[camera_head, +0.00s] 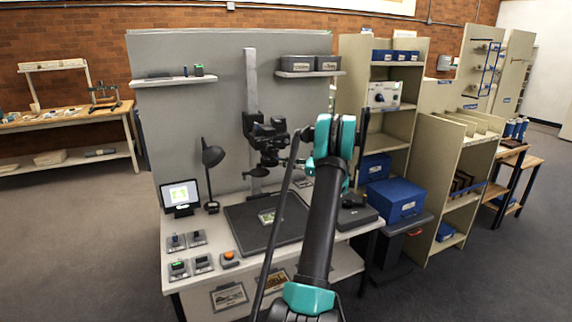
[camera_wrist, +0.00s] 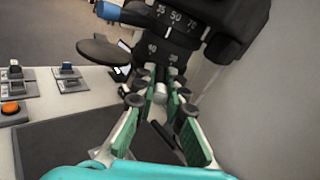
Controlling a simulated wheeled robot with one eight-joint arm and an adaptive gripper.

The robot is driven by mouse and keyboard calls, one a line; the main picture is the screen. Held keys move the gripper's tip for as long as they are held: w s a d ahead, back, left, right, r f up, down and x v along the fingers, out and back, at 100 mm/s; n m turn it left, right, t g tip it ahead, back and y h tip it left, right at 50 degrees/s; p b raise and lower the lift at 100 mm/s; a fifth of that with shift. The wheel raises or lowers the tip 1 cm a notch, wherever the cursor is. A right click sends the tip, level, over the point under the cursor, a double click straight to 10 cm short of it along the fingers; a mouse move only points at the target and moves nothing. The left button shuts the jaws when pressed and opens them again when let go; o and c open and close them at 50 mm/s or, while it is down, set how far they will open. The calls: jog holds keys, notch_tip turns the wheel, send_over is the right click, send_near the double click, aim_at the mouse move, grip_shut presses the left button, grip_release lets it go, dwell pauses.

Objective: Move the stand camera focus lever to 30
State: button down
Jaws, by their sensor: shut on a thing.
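The stand camera (camera_head: 262,130) is a black body on a pale upright column (camera_head: 251,75) above the copy desk. In the wrist view its dark lens barrel (camera_wrist: 225,30) fills the top right, with white scale numbers on its rings; a lower ring carries small marks, too small to read surely. My gripper (camera_wrist: 158,98) is just below this lower ring, its green-padded fingers closed around a small pale lever knob (camera_wrist: 160,89). The lever's pointer against the scale is not clear. A blue-tipped lever (camera_wrist: 108,11) sticks out from the upper ring, apart from my fingers.
A dark round disc (camera_wrist: 103,50) lies left of the fingers. A dark baseboard (camera_head: 240,225) lies below the camera. A desk lamp (camera_head: 211,156), a small screen (camera_head: 180,195) and several switch boxes stand left. Blue boxes (camera_head: 396,200) and shelves are right.

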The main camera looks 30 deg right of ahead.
jog(key=c, duration=1.6)
grip_release()
jog(key=v, duration=1.2)
